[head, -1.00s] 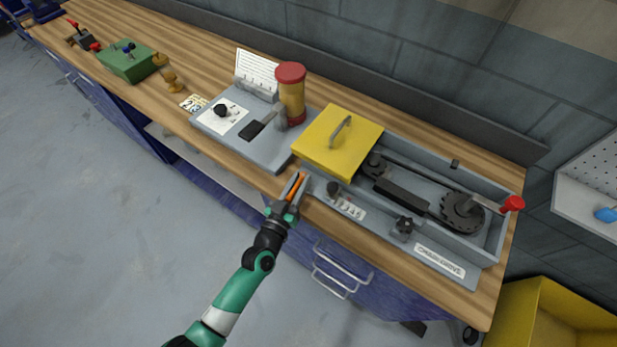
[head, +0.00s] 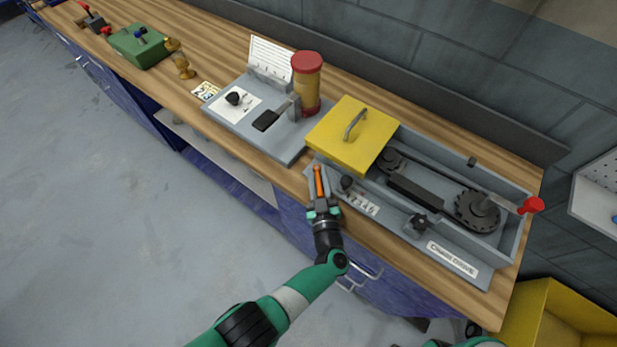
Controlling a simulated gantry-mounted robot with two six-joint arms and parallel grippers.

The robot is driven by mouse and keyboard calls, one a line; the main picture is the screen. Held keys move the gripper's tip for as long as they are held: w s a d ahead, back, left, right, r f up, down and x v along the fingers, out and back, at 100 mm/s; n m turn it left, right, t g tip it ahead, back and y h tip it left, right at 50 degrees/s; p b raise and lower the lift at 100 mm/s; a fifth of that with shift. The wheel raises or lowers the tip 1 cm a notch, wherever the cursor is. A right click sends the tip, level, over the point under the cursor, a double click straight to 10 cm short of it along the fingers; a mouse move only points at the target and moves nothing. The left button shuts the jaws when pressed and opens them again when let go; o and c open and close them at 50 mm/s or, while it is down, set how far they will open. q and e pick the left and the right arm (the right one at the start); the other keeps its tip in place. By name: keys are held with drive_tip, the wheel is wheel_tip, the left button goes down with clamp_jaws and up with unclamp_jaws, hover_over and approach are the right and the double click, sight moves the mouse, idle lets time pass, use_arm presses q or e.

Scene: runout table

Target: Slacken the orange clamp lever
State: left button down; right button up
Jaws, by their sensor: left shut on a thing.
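The orange clamp lever (head: 318,178) lies at the left front corner of the grey chain drive housing, beside the yellow cover (head: 340,149). It points nearly straight up the picture, leaning a little left at its far end. My left gripper (head: 319,188) is shut on the lever, its grey fingers along both sides and hiding part of it. My right gripper is not in view.
A black star knob (head: 418,223) and a small black knob (head: 346,183) are on the housing front. A red-handled crank (head: 531,205) sticks out at the right. A grey panel with a red-capped yellow cylinder (head: 307,88) stands left.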

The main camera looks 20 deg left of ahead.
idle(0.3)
use_arm(q)
drive_tip(key=c, duration=0.8)
unclamp_jaws()
drive_tip(key=shift+s, duration=0.1)
drive_tip(key=shift+s+d+r+p, duration=0.15)
drive_tip(key=shift+s+d+p, duration=0.1)
drive_tip(key=shift+p, duration=0.1)
drive_tip(key=p+v, duration=0.4)
drive_tip(key=v, duration=0.6)
drive_tip(key=shift+s+d, duration=0.15)
drive_tip(key=shift+s, duration=0.2)
